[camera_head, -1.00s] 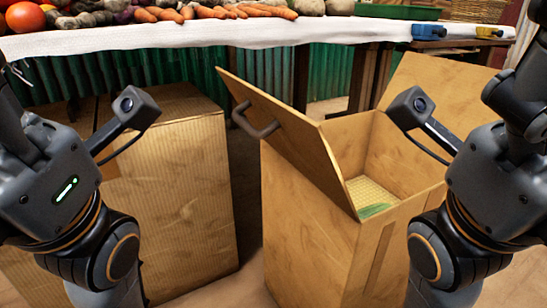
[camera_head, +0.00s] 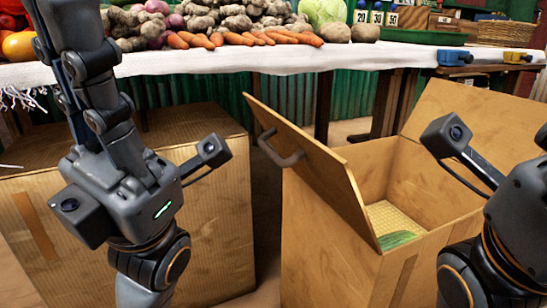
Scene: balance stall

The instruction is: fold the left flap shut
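A cardboard box (camera_head: 325,245) stands open right of centre. Its left flap (camera_head: 318,160) is up, tilted outward to the left, with a grey handle (camera_head: 279,148) on its outer face. Another flap (camera_head: 462,110) stands up at the right and back. Inside, a green vegetable (camera_head: 396,239) lies on a yellowish textured bottom. My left gripper (camera_head: 75,40) points up at the left, well apart from the flap; its fingertips run near or past the top edge, so its opening is unclear.
A closed-looking carton (camera_head: 215,225) stands left of the box, partly behind my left arm, with a narrow gap between.

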